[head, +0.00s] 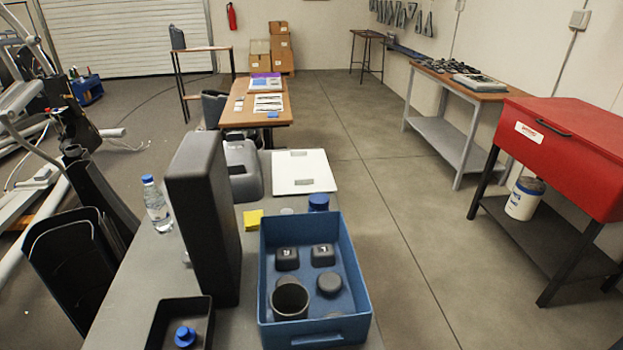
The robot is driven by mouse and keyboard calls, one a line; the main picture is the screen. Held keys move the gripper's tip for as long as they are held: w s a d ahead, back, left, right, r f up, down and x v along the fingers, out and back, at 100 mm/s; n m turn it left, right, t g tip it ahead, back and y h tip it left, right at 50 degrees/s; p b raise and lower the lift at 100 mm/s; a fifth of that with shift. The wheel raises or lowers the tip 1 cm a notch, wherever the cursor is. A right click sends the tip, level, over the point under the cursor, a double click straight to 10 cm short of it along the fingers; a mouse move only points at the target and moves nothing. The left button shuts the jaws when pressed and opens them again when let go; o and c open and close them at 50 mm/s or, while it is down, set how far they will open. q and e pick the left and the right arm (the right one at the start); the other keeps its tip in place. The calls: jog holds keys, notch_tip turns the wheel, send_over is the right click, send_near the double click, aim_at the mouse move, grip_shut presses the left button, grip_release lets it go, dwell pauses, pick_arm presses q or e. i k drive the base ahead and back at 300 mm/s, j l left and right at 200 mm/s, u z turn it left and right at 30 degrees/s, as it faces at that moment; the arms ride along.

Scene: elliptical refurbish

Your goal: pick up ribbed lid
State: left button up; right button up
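I cannot tell for certain which thing is the ribbed lid. A small blue cap-like piece (185,337) lies in a black tray (160,325) at the near left of the grey table. A blue round lid or lidded jar (318,202) stands just behind the blue crate (346,240); ribs are too small to make out. The crate holds several dark pieces, among them square caps (287,259), a round disc (329,284) and an open dark cup (290,300). Neither of my grippers is in view.
A water bottle (156,205) is at the left edge. A white scale (303,172) and a yellow block (253,219) lie behind the crate. The floor to the right is clear up to the red cabinet (570,140).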

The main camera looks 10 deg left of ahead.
aim_at(295, 173)
jog(key=i+l+z, duration=0.15)
jog(key=l, duration=0.25)
jog(key=i+l+z, duration=0.2)
jog(key=l, duration=0.2)
jog(key=i+l+z, duration=0.15)
jog(key=l, duration=0.2)
jog(key=i+l+z, duration=0.2)
jog(key=l, duration=0.15)
jog(key=i+u, duration=0.35)
jog(key=i+l+u, duration=0.35)
jog(key=i, duration=0.2)
jog(key=i+l+u, duration=0.3)
jog(key=i+j, duration=0.05)
jog(key=i, duration=0.05)
